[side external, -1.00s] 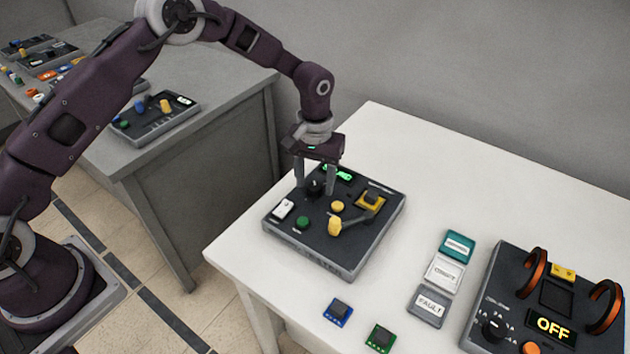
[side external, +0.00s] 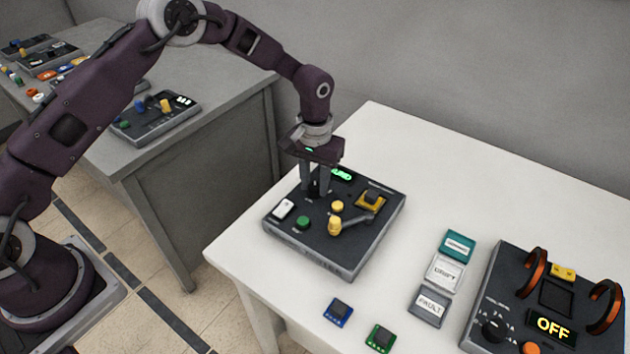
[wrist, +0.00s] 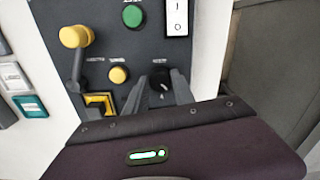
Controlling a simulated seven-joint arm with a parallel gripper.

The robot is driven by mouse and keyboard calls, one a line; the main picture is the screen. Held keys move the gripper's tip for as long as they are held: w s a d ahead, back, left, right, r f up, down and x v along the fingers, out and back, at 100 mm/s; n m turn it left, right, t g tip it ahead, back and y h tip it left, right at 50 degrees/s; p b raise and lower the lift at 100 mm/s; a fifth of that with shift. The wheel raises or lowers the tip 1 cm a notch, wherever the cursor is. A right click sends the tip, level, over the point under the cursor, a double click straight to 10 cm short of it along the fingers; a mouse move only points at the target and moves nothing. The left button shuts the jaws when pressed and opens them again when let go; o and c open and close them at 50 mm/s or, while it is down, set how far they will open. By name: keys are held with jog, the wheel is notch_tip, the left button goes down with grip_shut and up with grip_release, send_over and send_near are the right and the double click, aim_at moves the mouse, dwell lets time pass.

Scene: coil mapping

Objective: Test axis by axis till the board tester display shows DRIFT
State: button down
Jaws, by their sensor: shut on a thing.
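The board tester (side external: 300,246) is a dark box on the white table. Its green display (side external: 342,174) is lit but partly hidden by my gripper, and I cannot read it surely. My gripper (side external: 316,188) is shut on the black knob (wrist: 160,83) near the tester's back left. The tester also has a white rocker switch (side external: 283,208), a green button (side external: 303,222), a yellow button (side external: 337,207) and a yellow-ended lever (side external: 335,225). A yellow-framed socket (side external: 370,203) with a dark part in it sits at the right.
Teal (side external: 457,246), white DRIFT (side external: 443,273) and grey FAULT (side external: 428,306) labelled pads lie right of the tester. A blue board (side external: 338,311) and a green board (side external: 380,338) lie in front. Another device reading OFF (side external: 553,325) stands at far right.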

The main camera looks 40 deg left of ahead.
jog(key=m, duration=0.4)
jog(key=shift+m, duration=1.8)
jog(key=shift+w, duration=0.1)
jog(key=c, duration=1.1)
grip_release()
jog(key=shift+o, duration=0.2)
jog(key=shift+r, duration=0.1)
